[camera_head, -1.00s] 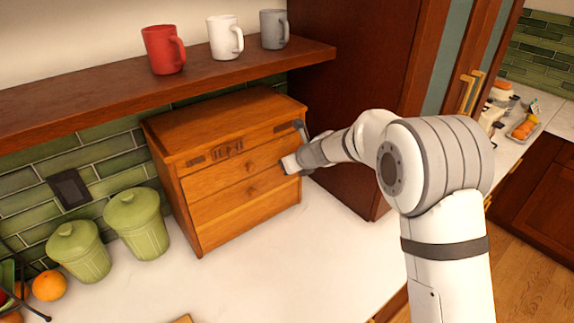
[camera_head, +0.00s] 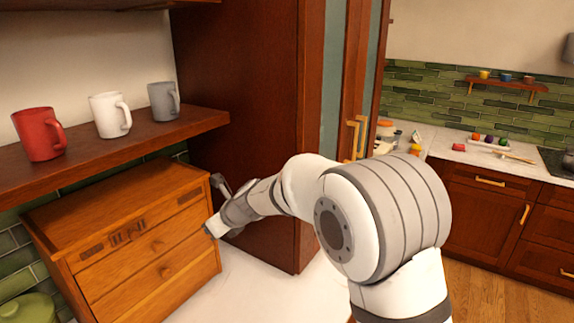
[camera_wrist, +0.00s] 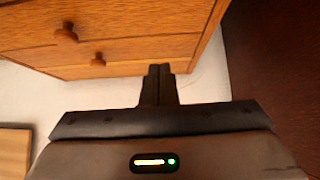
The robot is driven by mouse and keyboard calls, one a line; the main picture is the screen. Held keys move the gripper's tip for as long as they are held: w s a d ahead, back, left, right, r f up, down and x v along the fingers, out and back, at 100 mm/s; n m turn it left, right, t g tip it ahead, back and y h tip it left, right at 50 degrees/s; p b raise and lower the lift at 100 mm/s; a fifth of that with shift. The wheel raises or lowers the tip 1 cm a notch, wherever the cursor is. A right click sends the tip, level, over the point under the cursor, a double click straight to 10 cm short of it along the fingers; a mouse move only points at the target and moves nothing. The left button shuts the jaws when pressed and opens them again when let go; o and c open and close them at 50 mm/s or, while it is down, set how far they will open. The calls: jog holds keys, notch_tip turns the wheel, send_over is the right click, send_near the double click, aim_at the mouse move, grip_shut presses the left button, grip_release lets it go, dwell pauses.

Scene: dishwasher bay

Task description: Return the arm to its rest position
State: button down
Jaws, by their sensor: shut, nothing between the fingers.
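My gripper (camera_wrist: 160,72) is shut and empty in the wrist view, its two dark fingers together just in front of the lower edge of a wooden drawer box. In the head view my gripper (camera_head: 209,231) is at the right front corner of the wooden drawer box (camera_head: 110,208), above the white counter. I cannot tell if it touches the box. My white and grey arm is stretched out from the lower right toward the box, its elbow bent. The wrist view also shows the drawer box (camera_wrist: 120,30) with two round knobs.
A red mug (camera_head: 39,134), a white mug (camera_head: 108,117) and a grey mug (camera_head: 162,101) stand on the shelf (camera_head: 80,155) above the box. A tall dark cabinet (camera_head: 245,110) stands behind my arm. A wooden board (camera_wrist: 14,152) lies on the counter in the wrist view.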

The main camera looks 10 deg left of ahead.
jog(key=s+d+r+n+h+b, duration=0.1)
jog(key=s+d+n, duration=0.25)
jog(key=d, duration=0.45)
jog(key=s+d+r+n+h+b, duration=0.1)
jog(key=s+d+n, duration=0.1)
jog(key=d+n, duration=0.35)
jog(key=s+d+r+n+h+b, duration=0.1)
jog(key=s+d+n+b, duration=0.15)
jog(key=d, duration=0.65)
jog(key=s+d+f+n+h, duration=0.2)
jog(key=s+d+n, duration=0.1)
jog(key=s+d, duration=0.3)
jog(key=s+d+f+n+h+b, duration=0.1)
jog(key=s+d+f+n, duration=0.1)
jog(key=s+d+n, duration=0.2)
jog(key=s+d+f+n+h+b, duration=0.1)
jog(key=s+d+n, duration=0.3)
jog(key=s+d, duration=0.4)
jog(key=d+f+h, duration=0.1)
jog(key=d, duration=0.2)
jog(key=shift+s+d+f+g+h, duration=0.2)
jog(key=shift+f+g+h, duration=0.1)
jog(key=shift+f, duration=0.1)
